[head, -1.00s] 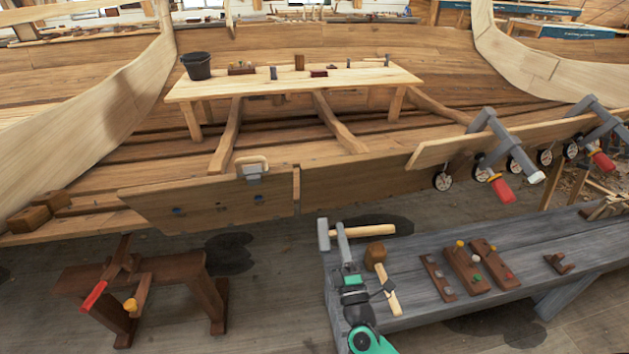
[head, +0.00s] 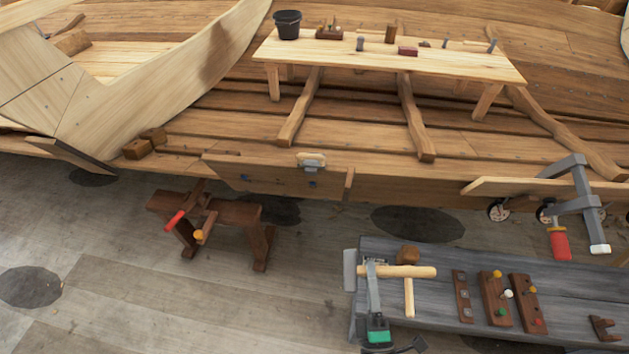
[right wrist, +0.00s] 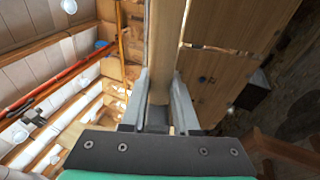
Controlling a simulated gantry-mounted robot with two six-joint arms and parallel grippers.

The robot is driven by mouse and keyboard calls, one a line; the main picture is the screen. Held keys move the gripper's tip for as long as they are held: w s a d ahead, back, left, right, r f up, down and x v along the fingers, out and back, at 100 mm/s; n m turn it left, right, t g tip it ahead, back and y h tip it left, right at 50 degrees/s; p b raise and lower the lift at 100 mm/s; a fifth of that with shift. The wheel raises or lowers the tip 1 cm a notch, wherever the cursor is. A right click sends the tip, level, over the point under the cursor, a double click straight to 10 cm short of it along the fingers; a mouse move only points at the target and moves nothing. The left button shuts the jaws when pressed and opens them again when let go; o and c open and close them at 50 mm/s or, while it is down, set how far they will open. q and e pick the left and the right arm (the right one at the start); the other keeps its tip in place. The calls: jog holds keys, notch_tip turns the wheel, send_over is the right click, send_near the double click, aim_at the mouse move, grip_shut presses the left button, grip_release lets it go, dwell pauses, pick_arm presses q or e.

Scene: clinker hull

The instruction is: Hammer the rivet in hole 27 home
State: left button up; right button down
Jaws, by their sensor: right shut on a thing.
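My right gripper (head: 374,272) is shut on the wooden handle of a hammer (head: 410,271). The hammer's grey head (head: 350,270) points left, in front of the bench's left end. In the right wrist view the handle (right wrist: 159,85) runs between the two fingers (right wrist: 159,110). The hull's lower plank (head: 275,179) spans the middle of the head view, left of and beyond the hammer. A grey block with a pale handle (head: 311,161) sits on the plank's upper edge. My left gripper is not in view.
The grey bench (head: 450,260) holds a wooden mallet (head: 408,254) and several brown boards with coloured knobs (head: 495,300). A grey clamp with a red handle (head: 560,242) grips the plank at right. A brown sawhorse (head: 225,213) stands at left. Floor between sawhorse and bench is clear.

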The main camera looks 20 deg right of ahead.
jog(key=shift+s, duration=0.1)
jog(key=v, duration=0.2)
jog(key=b+v, duration=0.1)
jog(key=v, duration=0.1)
jog(key=shift+s+a+f, duration=0.1)
jog(key=shift+s+a, duration=0.1)
jog(key=shift+a, duration=0.3)
jog(key=x, duration=0.2)
jog(key=p+x, duration=0.1)
jog(key=x, duration=0.1)
jog(key=shift+w+d+r, duration=0.2)
jog(key=shift+d+r, duration=0.1)
jog(key=shift+d, duration=0.2)
jog(key=shift+w+d+r+p, duration=0.1)
jog(key=shift+w+r+p, duration=0.05)
jog(key=shift+r+p, duration=0.55)
jog(key=s+r+p, duration=0.1)
jog(key=r+p, duration=1.7)
jog(key=s+r+p, duration=0.2)
jog(key=r+p, duration=1.6)
jog(key=shift+s+r+p, duration=0.2)
jog(key=shift+s+p, duration=0.1)
jog(key=shift+p, duration=0.05)
